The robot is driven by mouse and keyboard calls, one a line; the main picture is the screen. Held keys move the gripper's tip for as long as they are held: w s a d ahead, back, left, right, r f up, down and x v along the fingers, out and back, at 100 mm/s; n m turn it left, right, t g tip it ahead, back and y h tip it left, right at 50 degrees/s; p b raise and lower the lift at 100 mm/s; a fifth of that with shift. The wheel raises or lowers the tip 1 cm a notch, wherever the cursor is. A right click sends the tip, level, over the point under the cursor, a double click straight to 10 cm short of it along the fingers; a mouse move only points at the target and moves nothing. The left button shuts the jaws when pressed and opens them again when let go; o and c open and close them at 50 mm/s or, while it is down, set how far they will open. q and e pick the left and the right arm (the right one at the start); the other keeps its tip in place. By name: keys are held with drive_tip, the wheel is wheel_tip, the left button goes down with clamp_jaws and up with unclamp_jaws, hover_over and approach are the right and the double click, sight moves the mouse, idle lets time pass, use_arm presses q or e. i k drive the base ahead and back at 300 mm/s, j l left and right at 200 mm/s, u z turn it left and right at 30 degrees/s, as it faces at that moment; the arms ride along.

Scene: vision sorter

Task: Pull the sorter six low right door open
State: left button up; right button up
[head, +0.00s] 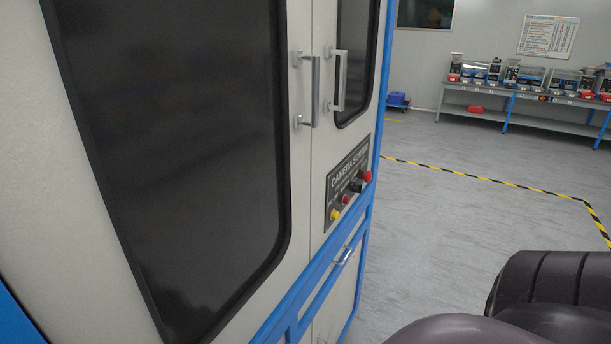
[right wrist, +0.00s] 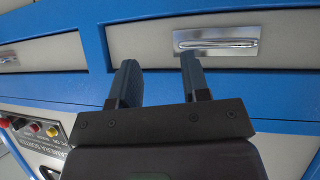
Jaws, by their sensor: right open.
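The sorter's low right door (head: 333,305) is at the lower middle of the head view, below the button panel, and looks shut. The right wrist view looks upside down. There a silver handle (right wrist: 217,43) sits on a pale low panel, just beyond my right gripper (right wrist: 159,80). Another low panel with a handle (right wrist: 8,58) is at the left, on the button panel's side of a blue post. My left gripper is not in view.
The button panel (head: 347,184) is above the low door; it also shows in the right wrist view (right wrist: 35,140). Upper doors carry long upright handles (head: 316,92). Open grey floor (head: 450,220) with striped tape lies right. A loaded bench (head: 520,95) stands far back.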

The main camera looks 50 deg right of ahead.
sight(328, 323)
drive_tip(key=k+l+z, duration=0.1)
drive_tip(key=k, duration=0.35)
drive_tip(key=z, duration=1.4)
drive_tip(key=l+u, duration=0.1)
drive_tip(key=u, duration=0.65)
drive_tip(key=l+u, duration=0.15)
drive_tip(key=u, duration=0.2)
